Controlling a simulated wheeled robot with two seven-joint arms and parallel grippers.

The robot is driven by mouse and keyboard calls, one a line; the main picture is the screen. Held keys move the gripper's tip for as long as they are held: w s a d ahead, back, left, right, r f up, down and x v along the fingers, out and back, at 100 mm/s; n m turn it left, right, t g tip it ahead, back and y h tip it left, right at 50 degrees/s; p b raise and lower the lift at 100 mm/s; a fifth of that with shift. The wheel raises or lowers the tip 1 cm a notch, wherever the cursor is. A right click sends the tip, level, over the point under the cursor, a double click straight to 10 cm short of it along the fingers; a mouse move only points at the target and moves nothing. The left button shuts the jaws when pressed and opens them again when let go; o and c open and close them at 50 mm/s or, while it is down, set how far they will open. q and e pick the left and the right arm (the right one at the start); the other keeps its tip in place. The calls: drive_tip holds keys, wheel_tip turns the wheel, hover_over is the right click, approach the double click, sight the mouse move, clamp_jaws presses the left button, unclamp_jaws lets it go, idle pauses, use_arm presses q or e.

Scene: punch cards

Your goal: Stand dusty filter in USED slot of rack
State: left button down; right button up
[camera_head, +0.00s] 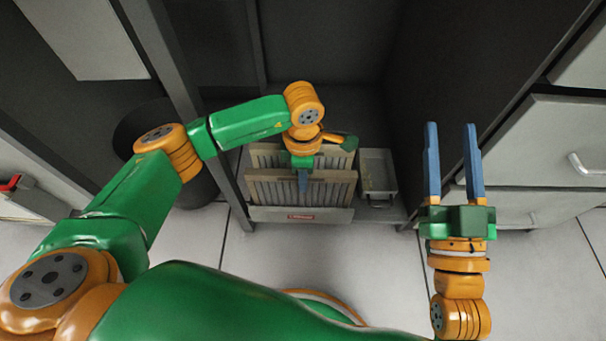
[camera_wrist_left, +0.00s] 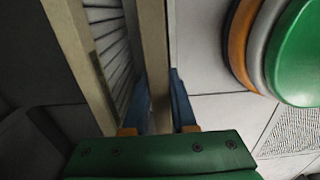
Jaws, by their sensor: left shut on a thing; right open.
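A pleated filter with a beige frame (camera_head: 330,192) stands upright at the front of the rack (camera_head: 265,214) in the head view. My left gripper (camera_head: 303,182) reaches down from above and is shut on its top edge. In the left wrist view the blue fingers (camera_wrist_left: 160,105) lie on both sides of this frame edge (camera_wrist_left: 153,50). A second beige filter (camera_head: 264,158) stands behind it, apart from it, and also shows in the left wrist view (camera_wrist_left: 76,40). A small red label (camera_head: 300,217) is on the rack's front; its words are too small to read. My right gripper (camera_head: 452,165) is open and empty.
A grey metal tray (camera_head: 378,172) sits right of the rack. A dark post (camera_head: 205,135) stands close on the left, with a dark round bin (camera_head: 150,125) beyond it. Grey drawers (camera_head: 555,150) stand at the right. The tiled floor in front is clear.

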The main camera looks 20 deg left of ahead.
use_arm(q)
drive_tip(key=shift+f, duration=0.1)
drive_tip(key=shift+c, duration=0.8)
unclamp_jaws()
wheel_tip(320, 180, up, 6)
drive_tip(key=p, duration=0.5)
idle(0.4)
